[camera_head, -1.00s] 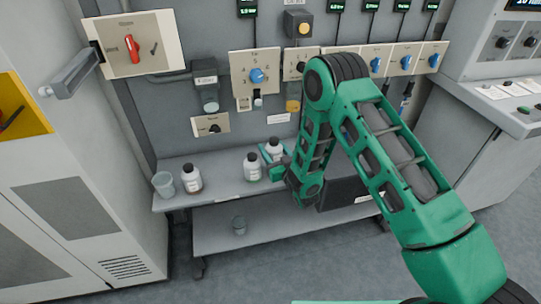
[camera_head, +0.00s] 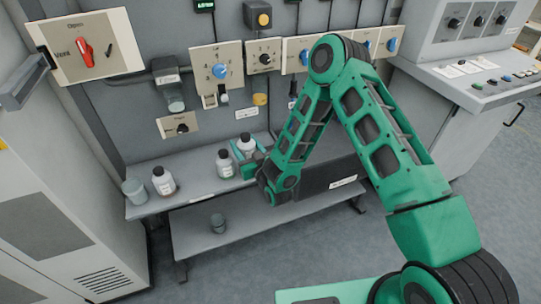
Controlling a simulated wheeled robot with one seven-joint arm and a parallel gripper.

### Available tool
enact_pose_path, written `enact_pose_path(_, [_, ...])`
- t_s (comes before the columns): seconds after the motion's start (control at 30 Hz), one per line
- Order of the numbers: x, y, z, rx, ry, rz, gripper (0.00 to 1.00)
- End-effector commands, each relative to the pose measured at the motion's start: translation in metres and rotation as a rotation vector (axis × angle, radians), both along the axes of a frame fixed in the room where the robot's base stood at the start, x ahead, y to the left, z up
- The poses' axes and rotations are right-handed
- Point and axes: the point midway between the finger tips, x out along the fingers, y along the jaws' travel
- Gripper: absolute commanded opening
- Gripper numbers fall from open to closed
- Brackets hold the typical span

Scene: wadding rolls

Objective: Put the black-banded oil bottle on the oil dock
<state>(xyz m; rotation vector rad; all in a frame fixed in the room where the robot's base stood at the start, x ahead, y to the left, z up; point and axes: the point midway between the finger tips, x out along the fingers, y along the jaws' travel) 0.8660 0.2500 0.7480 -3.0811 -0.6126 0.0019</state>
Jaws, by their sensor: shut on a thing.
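My gripper (camera_head: 247,156) is shut on a white bottle with a dark cap (camera_head: 246,145), at the back of the upper shelf. Its lower part is hidden by the gripper, and I cannot tell whether it touches the shelf. A second white, dark-capped bottle (camera_head: 225,164) stands upright just left of the gripper. A third such bottle (camera_head: 163,182) stands further left. The bottles are too small for me to tell which has a black band. I cannot identify the oil dock; dark wall fittings (camera_head: 170,93) hang above the shelf.
A grey cup (camera_head: 134,191) stands at the left end of the shelf (camera_head: 193,191). A dark box (camera_head: 325,182) lies right of my gripper. Knob panels cover the wall behind; a white cabinet stands at left.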

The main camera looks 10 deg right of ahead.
Motion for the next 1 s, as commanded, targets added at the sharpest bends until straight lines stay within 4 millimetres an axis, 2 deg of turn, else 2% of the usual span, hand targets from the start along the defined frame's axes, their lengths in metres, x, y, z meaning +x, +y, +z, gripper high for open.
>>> enact_pose_path(0.4, [0.003,-0.014,0.041,0.005,0.001,-0.095,0.22])
enact_pose_path(0.6, [0.006,-0.018,0.054,0.001,-0.001,-0.113,0.22])
enact_pose_path(0.77, [0.011,-0.024,0.05,-0.003,-0.002,-0.114,0.22])
enact_pose_path(1.0, [0.032,-0.048,0.031,-0.005,-0.004,-0.112,0.22])
